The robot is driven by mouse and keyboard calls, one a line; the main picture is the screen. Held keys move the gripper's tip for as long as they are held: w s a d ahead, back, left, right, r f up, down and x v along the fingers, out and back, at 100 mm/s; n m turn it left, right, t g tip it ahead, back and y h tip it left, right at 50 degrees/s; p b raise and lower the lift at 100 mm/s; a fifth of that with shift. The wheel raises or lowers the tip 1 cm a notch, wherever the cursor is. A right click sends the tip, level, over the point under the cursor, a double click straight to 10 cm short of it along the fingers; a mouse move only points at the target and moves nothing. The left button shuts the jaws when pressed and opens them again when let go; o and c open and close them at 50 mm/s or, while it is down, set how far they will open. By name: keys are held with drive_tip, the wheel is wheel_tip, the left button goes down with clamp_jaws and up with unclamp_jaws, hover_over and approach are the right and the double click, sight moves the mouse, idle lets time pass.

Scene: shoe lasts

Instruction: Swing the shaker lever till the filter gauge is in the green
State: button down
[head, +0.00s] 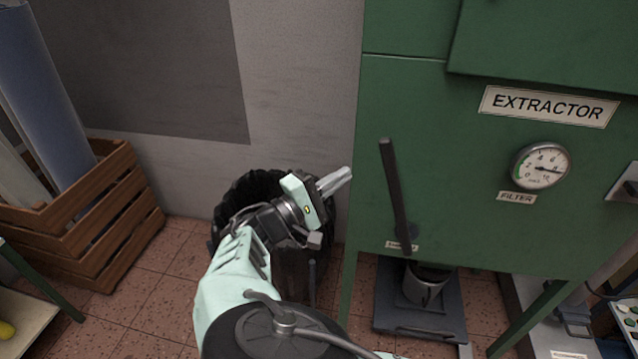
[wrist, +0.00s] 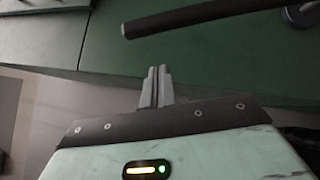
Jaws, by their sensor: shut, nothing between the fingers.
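The shaker lever (head: 395,195) is a dark bar on the front of the green extractor (head: 450,150), nearly upright with its top leaning left. Its lower end is at a pivot by a small label. The filter gauge (head: 541,166) is a round white dial at the right with a green band at its lower left; its needle points right, outside the green. My gripper (head: 343,177) is shut and empty, left of the lever and apart from it. In the wrist view my gripper's fingers (wrist: 158,82) are together, and the lever (wrist: 210,14) crosses the top right.
A black-lined bin (head: 235,195) stands behind my arm. A wooden crate (head: 90,220) with rolls is at the left. A dark container (head: 427,285) sits on a base under the extractor. The extractor's front left of the lever is bare.

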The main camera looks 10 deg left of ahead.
drive_tip(key=shift+w+d+r+p, duration=0.25)
drive_tip(key=shift+d+r+p, duration=0.1)
drive_tip(key=shift+d, duration=0.55)
drive_tip(key=shift+w+d+r+p, duration=0.2)
drive_tip(key=shift+d+p, duration=0.2)
drive_tip(key=shift+d, duration=0.55)
drive_tip(key=shift+w+d+r+p, duration=0.25)
drive_tip(key=shift+d+r+p, duration=0.1)
drive_tip(key=shift+d, duration=0.55)
